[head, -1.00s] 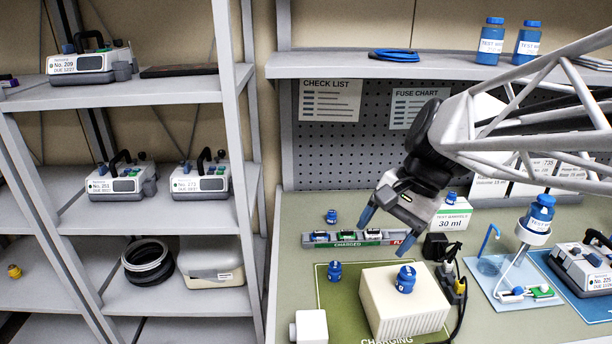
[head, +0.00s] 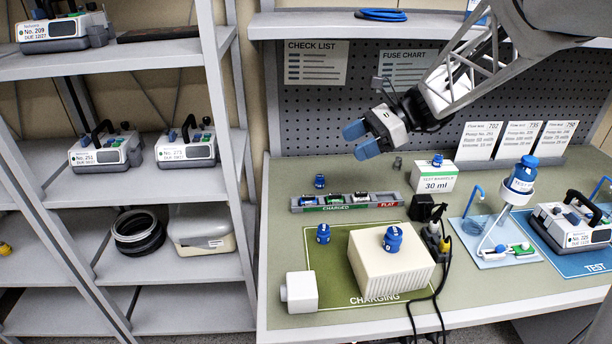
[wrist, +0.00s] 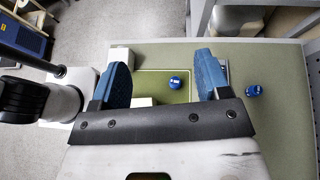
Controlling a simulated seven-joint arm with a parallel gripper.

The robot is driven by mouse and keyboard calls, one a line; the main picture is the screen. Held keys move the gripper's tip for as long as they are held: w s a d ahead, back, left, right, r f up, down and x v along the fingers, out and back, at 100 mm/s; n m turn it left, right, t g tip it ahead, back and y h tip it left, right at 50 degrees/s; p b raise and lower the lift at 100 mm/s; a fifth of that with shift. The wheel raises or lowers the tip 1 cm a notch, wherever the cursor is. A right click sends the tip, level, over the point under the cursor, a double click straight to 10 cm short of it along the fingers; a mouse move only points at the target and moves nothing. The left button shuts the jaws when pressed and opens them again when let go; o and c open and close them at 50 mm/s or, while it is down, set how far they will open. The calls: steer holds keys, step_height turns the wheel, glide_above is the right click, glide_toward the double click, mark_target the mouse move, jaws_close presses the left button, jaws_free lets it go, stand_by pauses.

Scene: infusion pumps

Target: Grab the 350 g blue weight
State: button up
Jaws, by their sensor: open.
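Several similar blue weights are in the head view, and their gram marks are too small to read. One blue weight (head: 323,233) stands on the green charging mat (head: 322,262). Another blue weight (head: 320,181) stands on the bench behind the charge rack, and a third blue weight (head: 393,238) sits on the cream box. My gripper (head: 360,139) is open and empty, high above the back of the bench, its blue fingers pointing left. In the wrist view, the mat weight (wrist: 175,81) shows between the fingers, far below, and the bench weight (wrist: 253,91) shows right of them.
The charge rack (head: 348,202) lies behind the mat. A white box marked 30 ml (head: 433,178) carries another blue item. Black cables (head: 436,262) run down the bench front. The shelf (head: 430,30) overhangs the back.

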steer(key=w, duration=0.2)
glide_toward(324, 230)
steer(key=f, duration=0.1)
steer(key=a+f, duration=0.1)
steer(key=f, duration=0.1)
steer(key=shift+w+a+m+y, duration=0.3)
steer(key=shift+a+m+y, duration=0.1)
steer(key=shift+x, duration=1.25)
steer(key=shift+a, duration=0.1)
steer(key=shift+f+x, duration=0.25)
steer(key=shift+x, duration=2.25)
steer(key=shift+c, duration=0.5)
steer(key=c, duration=1.1)
